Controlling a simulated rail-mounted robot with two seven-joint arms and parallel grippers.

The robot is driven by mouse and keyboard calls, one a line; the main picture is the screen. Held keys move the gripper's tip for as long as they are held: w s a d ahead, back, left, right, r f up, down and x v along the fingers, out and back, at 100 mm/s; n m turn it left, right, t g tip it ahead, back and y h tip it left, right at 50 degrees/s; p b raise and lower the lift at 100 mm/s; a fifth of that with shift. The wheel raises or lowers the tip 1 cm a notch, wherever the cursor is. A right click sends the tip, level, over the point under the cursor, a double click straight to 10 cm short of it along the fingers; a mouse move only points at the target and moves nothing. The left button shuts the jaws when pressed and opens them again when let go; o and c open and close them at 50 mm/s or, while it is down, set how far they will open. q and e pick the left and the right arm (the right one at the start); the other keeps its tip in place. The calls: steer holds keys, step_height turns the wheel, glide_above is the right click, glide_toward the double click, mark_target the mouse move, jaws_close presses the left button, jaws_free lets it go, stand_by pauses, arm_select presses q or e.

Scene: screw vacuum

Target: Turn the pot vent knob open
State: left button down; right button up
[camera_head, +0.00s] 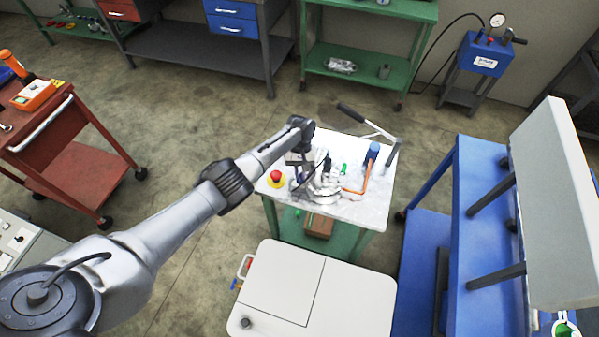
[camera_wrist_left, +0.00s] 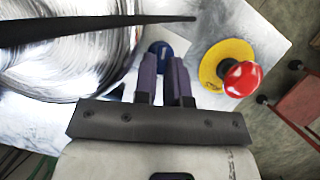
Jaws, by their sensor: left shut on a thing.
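A shiny metal pot (camera_head: 325,190) stands on the white-topped work table (camera_head: 375,213). In the left wrist view the pot (camera_wrist_left: 60,65) fills the upper left, with a dark bar across it. A blue round knob (camera_wrist_left: 158,46) shows beside the pot, at the tips of my left gripper (camera_wrist_left: 165,58). The two purple-grey fingers point at it and hide part of it; they are closed on the knob with a narrow gap between them. In the head view my left gripper (camera_head: 298,180) reaches down beside the pot, partly hidden. My right gripper is not in view.
A red emergency button (camera_wrist_left: 242,79) on a yellow base sits close to the fingers; the head view shows it left of the pot (camera_head: 276,176). A blue cylinder (camera_head: 373,149) with copper pipe stands right of the pot. A white cabinet (camera_head: 345,300) is in front.

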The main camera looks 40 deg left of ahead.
arm_select(q)
steer(key=shift+s+f+m, duration=0.15)
steer(key=shift+f+m, duration=0.15)
steer(key=shift+f, duration=0.1)
steer(key=c, duration=1.4)
jaws_free()
steer(key=shift+o, duration=1.1)
steer(key=shift+a+r, duration=0.1)
steer(key=shift+a, duration=0.05)
steer(key=shift+r, duration=0.2)
